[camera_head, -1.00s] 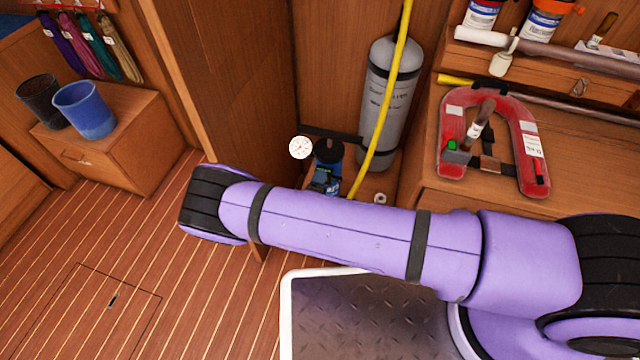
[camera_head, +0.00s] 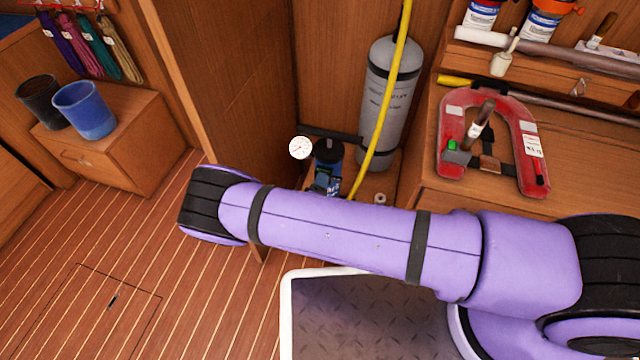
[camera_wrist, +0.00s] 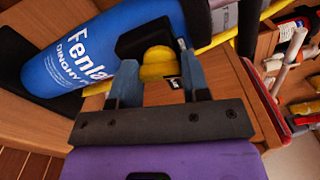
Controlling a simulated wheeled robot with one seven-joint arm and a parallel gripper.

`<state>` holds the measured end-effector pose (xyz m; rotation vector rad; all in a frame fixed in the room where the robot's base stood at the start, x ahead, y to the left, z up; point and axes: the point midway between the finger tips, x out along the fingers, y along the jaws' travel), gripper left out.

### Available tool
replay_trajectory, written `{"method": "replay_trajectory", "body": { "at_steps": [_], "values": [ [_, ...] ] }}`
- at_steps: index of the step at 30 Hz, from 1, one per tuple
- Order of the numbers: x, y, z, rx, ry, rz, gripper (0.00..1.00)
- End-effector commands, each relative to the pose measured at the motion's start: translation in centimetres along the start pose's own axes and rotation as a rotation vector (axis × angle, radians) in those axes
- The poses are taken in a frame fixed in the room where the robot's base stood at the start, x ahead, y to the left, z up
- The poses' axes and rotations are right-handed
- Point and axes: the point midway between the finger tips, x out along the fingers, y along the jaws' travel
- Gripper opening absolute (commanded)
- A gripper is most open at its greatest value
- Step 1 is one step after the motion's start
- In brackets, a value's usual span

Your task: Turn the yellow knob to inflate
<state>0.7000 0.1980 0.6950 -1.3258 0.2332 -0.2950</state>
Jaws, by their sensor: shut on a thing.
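The yellow knob (camera_wrist: 158,64) shows in the wrist view, on a black fitting (camera_wrist: 143,38) beside a blue "Fenla" dinghy bottle (camera_wrist: 100,48). My gripper (camera_wrist: 160,70) has its two grey-blue fingers on either side of the knob and is shut on it. In the head view my purple arm hides the gripper and the knob. The blue bottle (camera_head: 327,165) stands partly hidden behind my arm there, near a white round gauge (camera_head: 300,148).
A grey cylinder (camera_head: 387,105) stands behind the blue bottle, with a yellow hose (camera_head: 384,110) running down past it. A red life vest (camera_head: 528,140) lies on the wooden bench at right. A wooden partition (camera_head: 225,80) rises at left. The floor at lower left is clear.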

Motion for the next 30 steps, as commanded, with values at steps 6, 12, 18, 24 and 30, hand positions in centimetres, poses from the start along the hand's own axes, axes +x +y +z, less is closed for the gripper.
{"method": "replay_trajectory", "body": {
  "at_steps": [6, 12, 18, 24, 30],
  "values": [
    [-0.06, 0.05, 0.01, 0.2, -0.001, 0.001, 0.19],
    [-0.07, 0.05, 0.02, 0.391, -0.001, 0.001, 0.19],
    [-0.08, 0.06, 0.02, 0.581, -0.001, 0.002, 0.19],
    [-0.08, 0.07, 0.02, 0.771, -0.001, 0.002, 0.19],
    [-0.09, 0.08, 0.02, 0.957, 0.0, 0.002, 0.19]
  ]
}}
